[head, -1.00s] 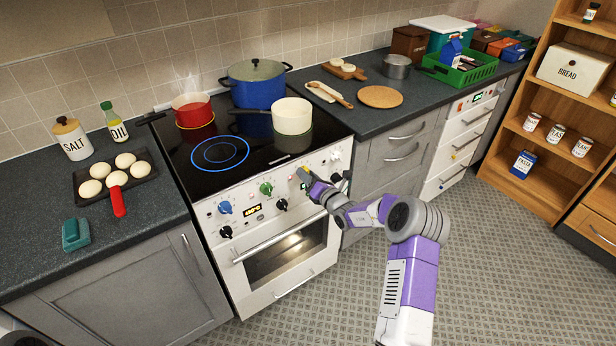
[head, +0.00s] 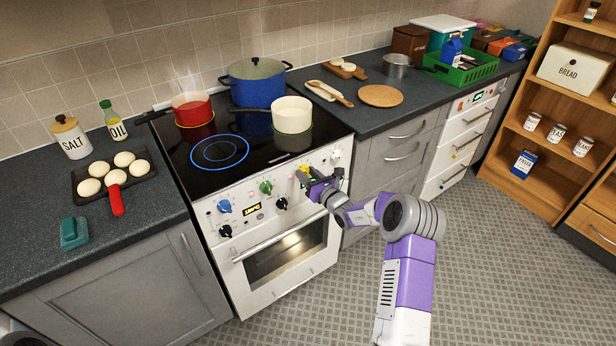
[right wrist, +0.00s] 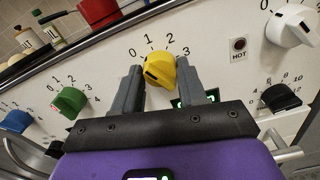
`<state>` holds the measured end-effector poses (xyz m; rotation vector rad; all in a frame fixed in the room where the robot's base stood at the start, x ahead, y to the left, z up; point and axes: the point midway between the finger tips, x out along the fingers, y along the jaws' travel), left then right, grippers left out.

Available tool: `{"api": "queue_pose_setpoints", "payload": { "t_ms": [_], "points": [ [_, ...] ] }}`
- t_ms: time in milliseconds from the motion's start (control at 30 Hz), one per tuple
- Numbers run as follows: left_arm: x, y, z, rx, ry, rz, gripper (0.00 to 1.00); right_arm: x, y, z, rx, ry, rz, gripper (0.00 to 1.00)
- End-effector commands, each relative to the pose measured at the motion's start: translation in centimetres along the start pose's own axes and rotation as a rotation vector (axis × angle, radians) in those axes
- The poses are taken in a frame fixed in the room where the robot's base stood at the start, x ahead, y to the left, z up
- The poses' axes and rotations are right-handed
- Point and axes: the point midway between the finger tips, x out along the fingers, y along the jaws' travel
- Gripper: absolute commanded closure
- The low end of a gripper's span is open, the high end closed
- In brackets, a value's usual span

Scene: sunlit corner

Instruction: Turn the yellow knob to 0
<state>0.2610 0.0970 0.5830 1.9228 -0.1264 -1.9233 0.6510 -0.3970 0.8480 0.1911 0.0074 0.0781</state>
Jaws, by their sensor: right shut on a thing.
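The yellow knob (right wrist: 160,70) is on the stove's white front panel, with the numbers 0, 1, 2 and 3 printed around it. A dark mark shows on its lower left side; I cannot tell surely which number it points to. My right gripper (right wrist: 159,77) has one finger on each side of the knob and is shut on it. In the head view the yellow knob (head: 303,173) is partly covered by my right gripper (head: 306,180). My left gripper is not in view.
A green knob (right wrist: 70,100) is left of the yellow one, a white knob (right wrist: 292,26) and a black knob (right wrist: 281,97) right. A HOT lamp (right wrist: 239,46) is close by. A red pot (head: 192,108), blue pot (head: 258,90) and cream pan (head: 291,114) stand on the hob.

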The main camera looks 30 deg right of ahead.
Motion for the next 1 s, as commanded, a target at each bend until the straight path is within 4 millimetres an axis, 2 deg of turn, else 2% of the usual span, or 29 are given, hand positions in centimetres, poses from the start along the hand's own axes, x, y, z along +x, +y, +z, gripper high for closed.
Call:
{"api": "queue_pose_setpoints", "payload": {
  "t_ms": [400, 933, 967, 1000],
  "points": [
    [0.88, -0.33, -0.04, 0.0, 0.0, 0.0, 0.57, -0.04, -0.01, -0.14, -0.185, 0.002, 0.0, 0.89],
    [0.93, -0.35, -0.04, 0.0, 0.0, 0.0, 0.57, -0.05, -0.04, -0.12, -0.208, 0.003, 0.0, 0.89],
    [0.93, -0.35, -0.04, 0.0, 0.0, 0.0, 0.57, -0.05, -0.04, -0.12, -0.208, 0.003, 0.0, 0.54],
    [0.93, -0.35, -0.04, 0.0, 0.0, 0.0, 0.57, -0.05, -0.04, -0.12, -0.208, 0.003, 0.0, 0.48]
  ]
}}
